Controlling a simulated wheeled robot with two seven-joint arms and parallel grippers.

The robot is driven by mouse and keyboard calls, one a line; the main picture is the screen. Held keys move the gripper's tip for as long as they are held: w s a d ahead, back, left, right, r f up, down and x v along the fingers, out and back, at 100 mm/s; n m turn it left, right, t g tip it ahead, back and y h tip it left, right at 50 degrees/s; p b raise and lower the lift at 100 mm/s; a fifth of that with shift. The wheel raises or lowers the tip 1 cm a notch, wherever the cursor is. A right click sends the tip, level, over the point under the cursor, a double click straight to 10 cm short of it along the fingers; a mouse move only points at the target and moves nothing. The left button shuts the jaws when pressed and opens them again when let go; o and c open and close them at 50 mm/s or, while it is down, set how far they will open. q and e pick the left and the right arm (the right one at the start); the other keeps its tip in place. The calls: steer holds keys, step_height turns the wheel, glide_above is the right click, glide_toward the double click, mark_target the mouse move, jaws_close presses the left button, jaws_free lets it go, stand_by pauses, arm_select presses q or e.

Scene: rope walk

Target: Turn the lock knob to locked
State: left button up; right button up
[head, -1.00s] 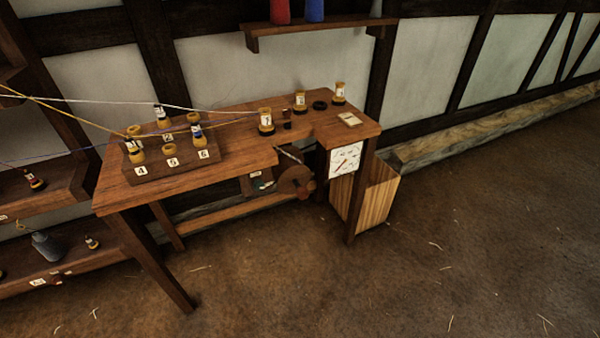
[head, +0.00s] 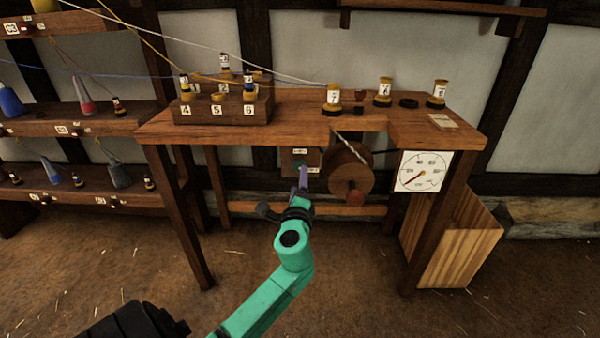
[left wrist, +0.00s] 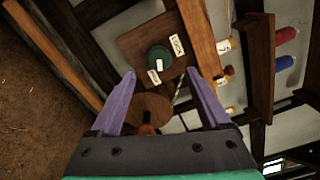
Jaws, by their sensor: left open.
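The lock knob (left wrist: 159,56) is a round dark green knob on a square wooden panel (left wrist: 135,42) under the bench. It carries a white mark. One white label (left wrist: 176,44) beside it seems to read LOCK; a second label (left wrist: 154,77) lies on the other side, its text too small to read. My left gripper (left wrist: 161,73) has two purple fingers, open and empty, pointing at the panel with the knob ahead between the tips. In the head view the left gripper (head: 303,178) reaches up in front of the panel (head: 291,158) and partly hides the knob. My right gripper does not show.
A wooden wheel (head: 350,172) with a reddish handle (head: 355,198) is just right of the gripper. A dial (head: 424,172) hangs farther right. The bench top (head: 290,125) is above, with bobbins and a numbered block (head: 222,107). The floor in front is clear.

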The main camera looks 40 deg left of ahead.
mark_target(300, 165)
arm_select(q)
steer(key=x, duration=0.7)
steer(key=shift+a+b, duration=0.15)
steer(key=shift+b, duration=0.2)
steer(key=shift+w+f, duration=0.1)
jaws_close()
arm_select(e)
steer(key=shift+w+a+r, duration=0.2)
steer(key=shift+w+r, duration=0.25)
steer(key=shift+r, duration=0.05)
arm_select(q)
steer(key=shift+n, duration=0.3)
arm_select(e)
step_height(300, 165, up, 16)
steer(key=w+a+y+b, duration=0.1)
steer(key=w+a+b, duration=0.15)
steer(key=b, duration=0.45)
arm_select(q)
steer(key=shift+n+b, duration=0.8)
steer(key=shift+n, duration=9.9)
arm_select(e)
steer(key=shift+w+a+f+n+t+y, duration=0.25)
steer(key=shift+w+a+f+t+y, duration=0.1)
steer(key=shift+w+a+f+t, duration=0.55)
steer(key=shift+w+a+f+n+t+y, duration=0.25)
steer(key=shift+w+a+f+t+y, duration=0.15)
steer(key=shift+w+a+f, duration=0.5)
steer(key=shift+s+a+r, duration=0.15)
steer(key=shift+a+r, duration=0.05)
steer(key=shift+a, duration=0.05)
